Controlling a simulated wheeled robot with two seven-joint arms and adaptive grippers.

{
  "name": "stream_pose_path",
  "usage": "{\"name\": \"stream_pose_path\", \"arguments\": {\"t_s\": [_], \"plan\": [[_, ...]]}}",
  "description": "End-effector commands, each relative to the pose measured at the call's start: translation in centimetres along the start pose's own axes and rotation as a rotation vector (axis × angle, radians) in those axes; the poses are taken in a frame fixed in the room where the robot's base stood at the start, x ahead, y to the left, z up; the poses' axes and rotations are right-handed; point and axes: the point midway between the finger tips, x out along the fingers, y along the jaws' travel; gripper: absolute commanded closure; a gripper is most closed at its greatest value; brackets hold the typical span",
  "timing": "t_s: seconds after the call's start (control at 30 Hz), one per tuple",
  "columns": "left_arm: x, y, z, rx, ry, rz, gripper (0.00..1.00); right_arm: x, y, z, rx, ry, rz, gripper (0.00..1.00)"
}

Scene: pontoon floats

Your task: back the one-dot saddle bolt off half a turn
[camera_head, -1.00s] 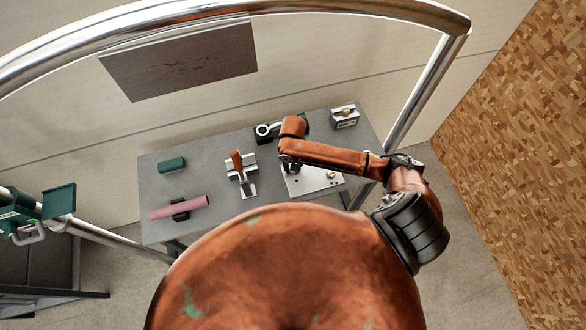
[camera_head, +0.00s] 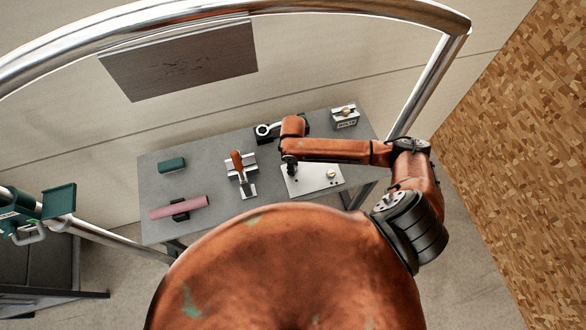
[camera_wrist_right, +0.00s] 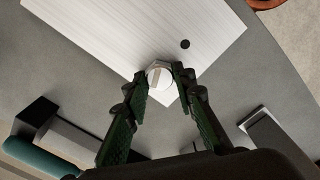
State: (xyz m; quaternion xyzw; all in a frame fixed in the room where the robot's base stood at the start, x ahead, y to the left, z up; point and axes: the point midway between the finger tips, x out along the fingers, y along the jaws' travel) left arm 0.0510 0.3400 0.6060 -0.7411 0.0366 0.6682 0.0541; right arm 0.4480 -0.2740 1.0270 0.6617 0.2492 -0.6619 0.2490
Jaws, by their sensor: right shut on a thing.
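A pale metal plate (camera_head: 315,182) lies at the right front of the grey table. In the right wrist view the plate (camera_wrist_right: 120,28) has a round silver bolt head (camera_wrist_right: 159,74) near its corner. My right gripper (camera_wrist_right: 160,77) is shut on this bolt head, a finger on either side. In the head view the right gripper (camera_head: 290,167) is over the plate's left end and its fingers are mostly hidden by the wrist. A second, brass-coloured bolt (camera_head: 331,174) stands on the plate farther right. I cannot make out dot marks. My left gripper is out of view.
The grey table (camera_head: 215,150) also holds a green block (camera_head: 172,165), a pink tube (camera_head: 180,207) on a dark cradle, an orange-handled piece (camera_head: 237,161), a black ringed part (camera_head: 266,131) and a silver block (camera_head: 345,116). A chrome rail (camera_head: 415,88) arches around the table.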

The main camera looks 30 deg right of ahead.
Motion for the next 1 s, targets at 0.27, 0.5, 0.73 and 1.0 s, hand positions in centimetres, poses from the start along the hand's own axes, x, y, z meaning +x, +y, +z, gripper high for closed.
{"name": "stream_pose_path", "arguments": {"t_s": [0.27,0.5,0.73,1.0], "plan": [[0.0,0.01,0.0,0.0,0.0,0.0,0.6,0.01,-0.03,0.04,-0.168,-0.001,0.0,0.97],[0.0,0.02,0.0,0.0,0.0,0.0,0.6,0.0,0.0,0.04,-0.185,-0.001,0.0,0.97],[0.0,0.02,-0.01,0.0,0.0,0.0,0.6,-0.07,0.09,0.05,-0.505,-0.002,0.001,0.97],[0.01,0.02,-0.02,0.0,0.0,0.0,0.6,-0.02,-0.02,0.06,-0.743,0.0,-0.001,0.68]]}}
